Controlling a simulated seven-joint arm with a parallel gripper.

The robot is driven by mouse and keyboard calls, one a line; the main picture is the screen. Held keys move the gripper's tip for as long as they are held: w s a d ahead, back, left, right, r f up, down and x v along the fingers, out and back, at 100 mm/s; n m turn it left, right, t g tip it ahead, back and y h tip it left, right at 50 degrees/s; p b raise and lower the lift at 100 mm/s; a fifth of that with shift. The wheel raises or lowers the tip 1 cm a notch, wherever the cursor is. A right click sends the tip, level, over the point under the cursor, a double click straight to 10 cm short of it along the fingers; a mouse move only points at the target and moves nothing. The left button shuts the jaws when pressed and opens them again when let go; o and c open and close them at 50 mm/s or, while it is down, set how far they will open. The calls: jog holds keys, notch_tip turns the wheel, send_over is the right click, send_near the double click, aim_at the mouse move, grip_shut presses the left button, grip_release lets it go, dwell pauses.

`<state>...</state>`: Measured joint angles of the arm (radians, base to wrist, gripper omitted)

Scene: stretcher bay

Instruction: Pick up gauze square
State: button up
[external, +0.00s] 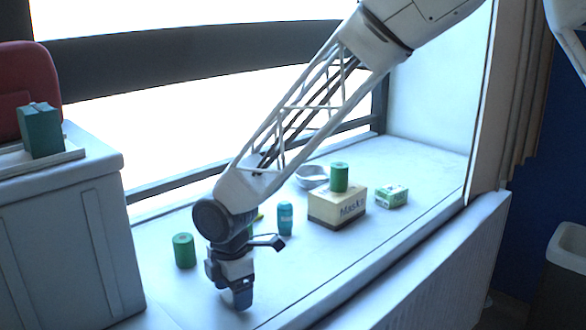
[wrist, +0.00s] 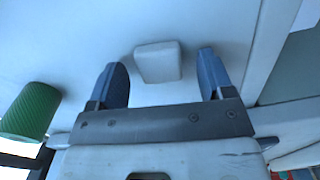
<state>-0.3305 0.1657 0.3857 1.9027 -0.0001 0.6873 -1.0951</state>
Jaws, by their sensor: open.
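The gauze square is a small white block with rounded edges (wrist: 158,64), lying on the pale surface in the wrist view. My gripper (wrist: 162,60) is open, with one blue-grey finger on each side of the gauze and a visible gap on both sides. The gripper is empty. In the external view my gripper (external: 238,290) points down, low over the front part of the white bench. I cannot make out the gauze there; the gripper seems to hide it.
A green cylinder (external: 184,250) stands left of my gripper, also in the wrist view (wrist: 30,111). Behind are a teal bottle (external: 285,219), a Masks box (external: 337,208) with a green can (external: 339,177) on top, a small green-white box (external: 392,196) and a bowl (external: 311,177).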

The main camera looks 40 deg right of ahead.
jog(key=shift+f, duration=0.2)
dwell(0.4)
jog(key=c, duration=1)
